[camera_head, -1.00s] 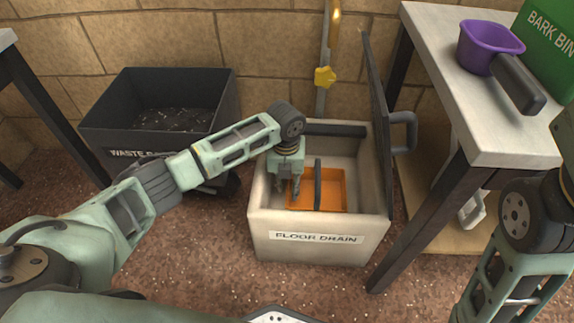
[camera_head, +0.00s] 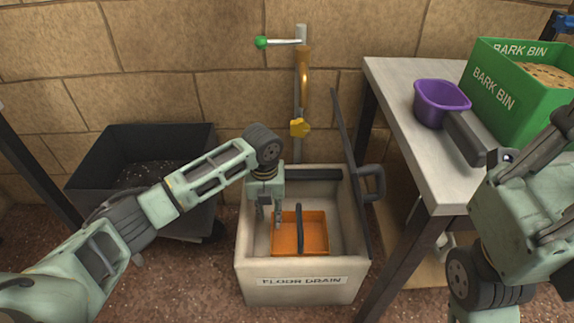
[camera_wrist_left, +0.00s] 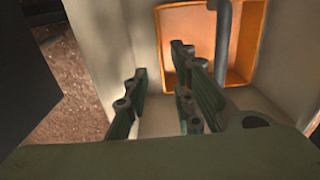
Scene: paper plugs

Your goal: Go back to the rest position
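My left gripper (camera_head: 268,212) points down inside the pale box labelled FLOOR DRAIN (camera_head: 295,280), at the left side of an orange tray (camera_head: 313,238). Its fingers are apart with nothing between them, as the left wrist view (camera_wrist_left: 160,98) also shows. The orange tray (camera_wrist_left: 190,40) lies in the box with a dark bar-like handle (camera_head: 300,228) across its middle, and the gripper is clear of that handle. My right arm is at the right edge of the head view; its gripper is not visible.
The box's dark lid (camera_head: 350,165) stands open on its right. A black waste cart (camera_head: 105,195) is at left. A table (camera_head: 400,110) at right bears a purple scoop (camera_head: 440,100) and a green bark bin (camera_head: 500,95). A tap (camera_head: 303,75) is on the wall behind.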

